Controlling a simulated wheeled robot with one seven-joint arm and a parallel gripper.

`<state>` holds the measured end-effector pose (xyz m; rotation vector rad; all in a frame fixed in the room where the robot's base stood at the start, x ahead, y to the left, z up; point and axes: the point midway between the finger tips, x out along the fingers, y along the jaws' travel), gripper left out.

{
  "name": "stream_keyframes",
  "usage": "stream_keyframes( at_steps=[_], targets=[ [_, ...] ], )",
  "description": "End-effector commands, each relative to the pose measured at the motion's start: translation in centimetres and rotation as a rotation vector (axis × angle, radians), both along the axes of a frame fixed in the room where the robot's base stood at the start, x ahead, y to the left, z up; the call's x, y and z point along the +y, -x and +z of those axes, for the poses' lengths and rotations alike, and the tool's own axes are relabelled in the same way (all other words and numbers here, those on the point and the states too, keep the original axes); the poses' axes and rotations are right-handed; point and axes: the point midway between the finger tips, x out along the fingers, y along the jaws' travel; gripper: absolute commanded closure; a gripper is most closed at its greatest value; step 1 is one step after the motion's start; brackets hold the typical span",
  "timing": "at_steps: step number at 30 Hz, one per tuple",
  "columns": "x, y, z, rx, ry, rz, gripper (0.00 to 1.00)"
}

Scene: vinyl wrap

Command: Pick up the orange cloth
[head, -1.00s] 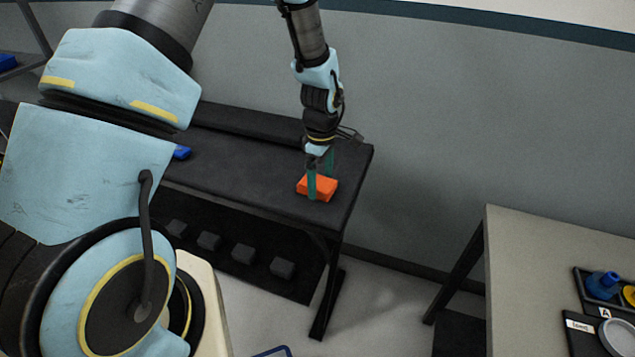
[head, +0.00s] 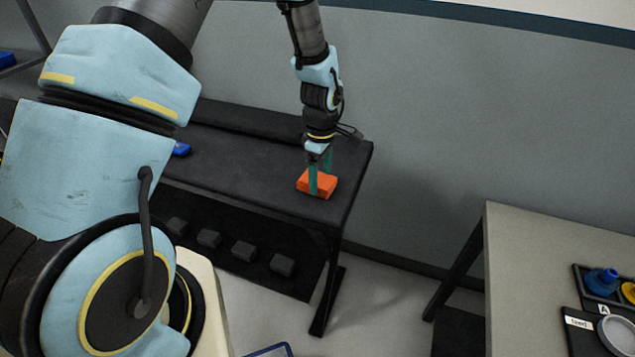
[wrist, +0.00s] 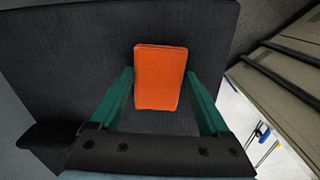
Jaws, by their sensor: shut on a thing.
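The orange cloth (head: 328,186) is a small, block-like folded piece at the right end of the dark table (head: 235,165). It also shows in the wrist view (wrist: 160,80), upright in the picture between the fingers. My gripper (head: 320,178) points down over it, with one green finger on its near side and the other behind it. In the wrist view my gripper (wrist: 159,76) has its fingertips against the cloth's left and right sides. The cloth appears to rest on the tabletop; I see no clear gap under it.
A blue item (head: 181,149) lies farther left on the dark table. Several dark blocks (head: 243,251) sit on the shelf below. A light table (head: 545,260) at right holds a tray with a blue part (head: 603,281). The wall stands close behind the dark table.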

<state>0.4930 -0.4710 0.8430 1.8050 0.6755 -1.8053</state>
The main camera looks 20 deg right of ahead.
Motion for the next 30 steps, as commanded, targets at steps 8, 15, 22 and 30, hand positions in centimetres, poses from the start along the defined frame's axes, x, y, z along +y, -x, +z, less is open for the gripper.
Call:
stream_keyframes(
  at_steps=[8, 15, 22, 30],
  targets=[
    [0.0, 0.0, 0.5, -0.001, 0.002, 0.000, 0.73],
    [-0.1, -0.1, 3.3, -0.004, 0.003, 0.000, 0.73],
    [-0.1, -0.1, 7.4, -0.004, 0.003, 0.000, 0.73],
    [0.0, 0.0, 9.9, -0.001, 0.001, -0.001, 0.73]
  ],
)
